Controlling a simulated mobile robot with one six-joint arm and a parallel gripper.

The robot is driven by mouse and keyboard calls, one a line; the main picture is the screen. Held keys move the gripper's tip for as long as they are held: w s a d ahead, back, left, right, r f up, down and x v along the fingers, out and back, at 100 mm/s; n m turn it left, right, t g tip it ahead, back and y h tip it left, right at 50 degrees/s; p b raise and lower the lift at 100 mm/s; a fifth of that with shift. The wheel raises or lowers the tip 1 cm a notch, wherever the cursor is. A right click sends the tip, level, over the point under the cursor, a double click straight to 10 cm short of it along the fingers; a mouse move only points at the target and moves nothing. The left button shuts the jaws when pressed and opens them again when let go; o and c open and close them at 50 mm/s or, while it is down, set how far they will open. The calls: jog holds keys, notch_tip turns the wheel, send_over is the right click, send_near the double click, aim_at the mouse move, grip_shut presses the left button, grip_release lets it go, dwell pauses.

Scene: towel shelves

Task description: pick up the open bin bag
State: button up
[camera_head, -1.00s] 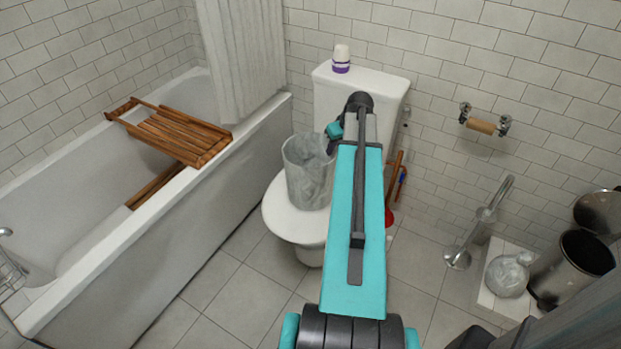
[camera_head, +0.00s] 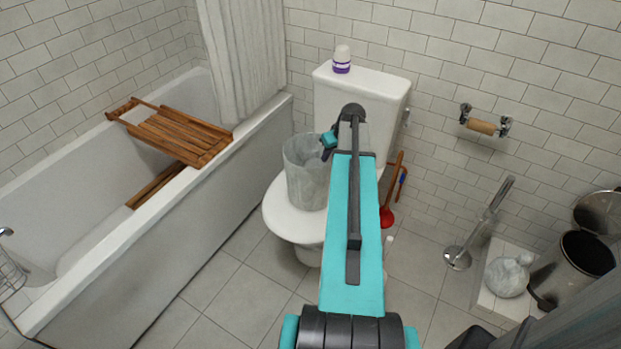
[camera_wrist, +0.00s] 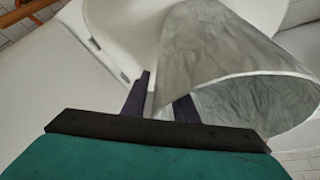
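The open bin bag (camera_head: 305,175) is a grey, translucent, upright bag standing on the closed white toilet lid (camera_head: 283,218). It also shows in the wrist view (camera_wrist: 215,60), with its wide round mouth toward the camera. My gripper (camera_head: 329,139) is at the right side of the bag's rim in the head view. In the wrist view my gripper (camera_wrist: 163,92) has its two dark fingers apart. One finger is outside the bag's near edge; the tip of the other is partly hidden by the bag. I cannot tell whether either finger touches it.
A white and purple bottle (camera_head: 342,60) stands on the toilet tank. The bathtub (camera_head: 150,240) with a wooden rack (camera_head: 175,135) is on the left. A red plunger (camera_head: 387,215), brush stand (camera_head: 458,258), knotted bag (camera_head: 507,276) and metal bin (camera_head: 568,268) are on the right.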

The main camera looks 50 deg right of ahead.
jog(key=shift+x, duration=0.8)
grip_shut()
